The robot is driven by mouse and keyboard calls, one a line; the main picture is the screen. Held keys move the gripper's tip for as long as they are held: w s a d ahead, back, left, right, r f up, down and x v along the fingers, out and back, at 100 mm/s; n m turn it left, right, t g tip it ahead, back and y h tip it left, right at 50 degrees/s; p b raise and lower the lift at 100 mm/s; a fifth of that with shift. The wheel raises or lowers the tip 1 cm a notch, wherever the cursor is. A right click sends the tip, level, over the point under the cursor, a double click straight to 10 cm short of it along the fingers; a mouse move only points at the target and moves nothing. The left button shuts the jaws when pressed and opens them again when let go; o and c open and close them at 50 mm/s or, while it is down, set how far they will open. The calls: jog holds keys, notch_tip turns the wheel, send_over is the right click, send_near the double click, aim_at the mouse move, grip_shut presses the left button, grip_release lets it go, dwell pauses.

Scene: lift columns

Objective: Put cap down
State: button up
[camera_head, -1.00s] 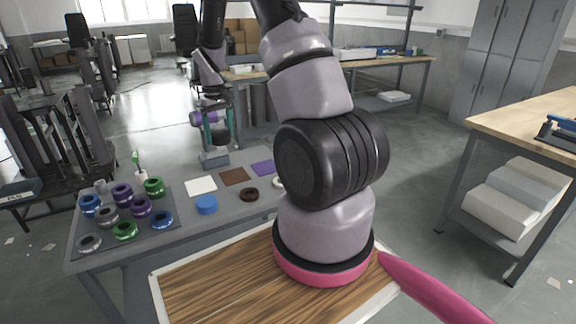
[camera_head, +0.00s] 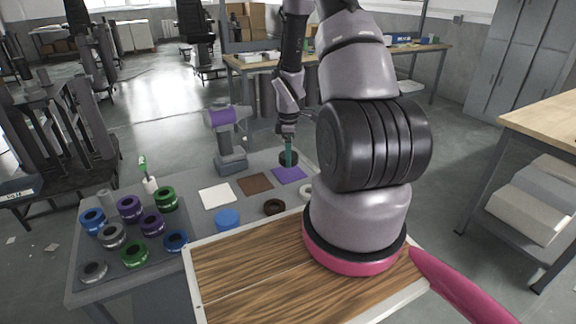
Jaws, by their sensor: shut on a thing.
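My gripper (camera_head: 288,152) points down at the far side of the grey table, its teal fingers shut on a dark round cap (camera_head: 288,160). The cap is just above the purple square (camera_head: 289,175) or touching its far edge; I cannot tell which. A brown square (camera_head: 255,183) and a white square (camera_head: 217,196) lie to the left of the purple one. A blue cap (camera_head: 228,219), a dark brown ring-shaped cap (camera_head: 273,207) and a white ring-shaped cap (camera_head: 306,191), partly hidden by my arm, lie nearer.
A dark mat (camera_head: 125,268) at the left holds several blue, purple, green and grey rings. A small bottle with a green top (camera_head: 149,180) stands behind them. A wooden workbench (camera_head: 545,122) is at the right.

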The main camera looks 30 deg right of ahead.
aim_at(288, 173)
jog(key=shift+f, duration=2.15)
jog(key=o, duration=1.3)
jog(key=shift+f, duration=0.1)
